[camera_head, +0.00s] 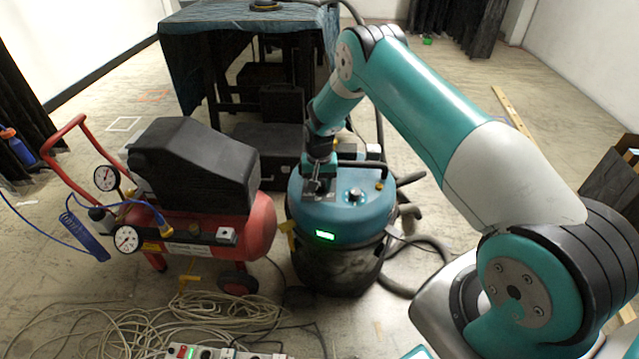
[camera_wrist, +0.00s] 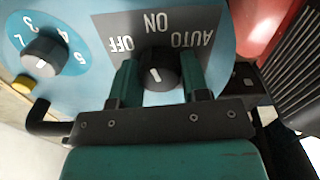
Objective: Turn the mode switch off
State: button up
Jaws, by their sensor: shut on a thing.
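The mode switch (camera_wrist: 157,72) is a round black knob with a short white line, on a dark plate marked OFF, ON and AUTO in the wrist view. The white line points up and leans a little left, between the ON and OFF marks. My gripper (camera_wrist: 158,84) is shut on the knob, one green finger on each side. In the head view my gripper (camera_head: 319,184) reaches down onto the top of the teal vacuum cleaner (camera_head: 345,225) and hides the switch there. A green display (camera_head: 325,235) glows on the vacuum's front.
A numbered dial (camera_wrist: 43,54) sits beside the switch plate. A red compressor (camera_head: 200,225) with a black cover stands close on the left. Loose cables (camera_head: 225,310) and a power strip (camera_head: 205,352) lie in front. A cloth-covered table (camera_head: 240,22) stands behind.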

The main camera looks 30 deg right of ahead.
jog(key=n, duration=0.4)
jog(key=shift+n, duration=0.3)
jog(key=n, duration=0.4)
jog(key=shift+n, duration=0.3)
jog(key=o, duration=0.9)
jog(key=shift+o, duration=0.2)
notch_tip(320, 180, up, 18)
jog(key=p, duration=0.2)
jog(key=shift+f, duration=0.25)
